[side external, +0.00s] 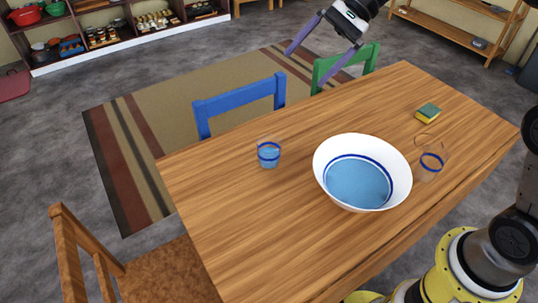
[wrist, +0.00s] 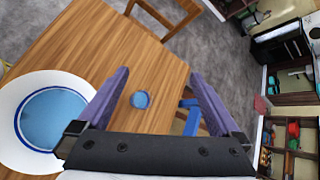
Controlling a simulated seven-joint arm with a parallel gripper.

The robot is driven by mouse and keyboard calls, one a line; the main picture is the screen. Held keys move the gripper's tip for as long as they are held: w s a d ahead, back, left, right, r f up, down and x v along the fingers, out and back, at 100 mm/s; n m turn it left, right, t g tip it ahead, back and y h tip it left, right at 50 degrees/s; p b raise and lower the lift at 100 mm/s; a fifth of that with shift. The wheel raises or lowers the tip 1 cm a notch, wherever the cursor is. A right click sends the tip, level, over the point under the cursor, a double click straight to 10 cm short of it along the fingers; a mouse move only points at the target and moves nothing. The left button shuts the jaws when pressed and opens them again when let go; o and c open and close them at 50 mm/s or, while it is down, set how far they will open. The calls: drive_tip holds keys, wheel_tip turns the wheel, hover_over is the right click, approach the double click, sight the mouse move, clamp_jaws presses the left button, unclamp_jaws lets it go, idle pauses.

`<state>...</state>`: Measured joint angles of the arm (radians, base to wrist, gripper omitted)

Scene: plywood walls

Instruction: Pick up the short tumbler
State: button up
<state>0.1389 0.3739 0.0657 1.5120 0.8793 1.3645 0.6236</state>
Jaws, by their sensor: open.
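The short tumbler (side external: 268,155) is a small clear glass with a blue band and a blue lower part. It stands upright on the wooden table (side external: 215,195), left of the bowl. In the wrist view the tumbler (wrist: 140,99) appears between my fingers, nearer the left one, at some distance beyond them. My gripper (side external: 305,68) is open and empty, with purple fingers spread wide. It is high up near the far edge of the table by the chairs, apart from the tumbler. The fingers also show in the wrist view (wrist: 160,75).
A large white bowl (side external: 325,172) with a blue inside stands mid-table. A taller clear glass (side external: 431,162) with a blue band is right of it, and a yellow-green sponge (side external: 428,111) lies behind. Blue (side external: 240,101), green (side external: 345,65) and brown (side external: 75,240) chairs surround the table.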

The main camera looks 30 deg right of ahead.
drive_tip(key=w+d+f+m+y, duration=0.2)
drive_tip(key=w+f, duration=0.3)
drive_tip(key=f, duration=0.6)
drive_tip(key=w+d+f+m+y, duration=0.1)
drive_tip(key=w+d+f+m, duration=0.3)
drive_tip(key=f, duration=0.7)
approach(261, 165)
drive_tip(key=shift+g+y, duration=0.3)
drive_tip(key=shift+g, duration=0.1)
drive_tip(key=d+r, duration=0.1)
drive_tip(key=d, duration=0.1)
drive_tip(key=w+d+r, duration=0.1)
drive_tip(key=shift+w+d+r, duration=0.1)
drive_tip(key=shift+d+r, duration=0.2)
drive_tip(key=shift+d, duration=0.1)
drive_tip(key=shift+a+f, duration=0.1)
drive_tip(key=shift+f, duration=0.25)
drive_tip(key=x, duration=1.3)
drive_tip(key=shift+a, duration=0.15)
drive_tip(key=shift+r, duration=0.1)
drive_tip(key=shift+c, duration=0.3)
drive_tip(key=c, duration=1.2)
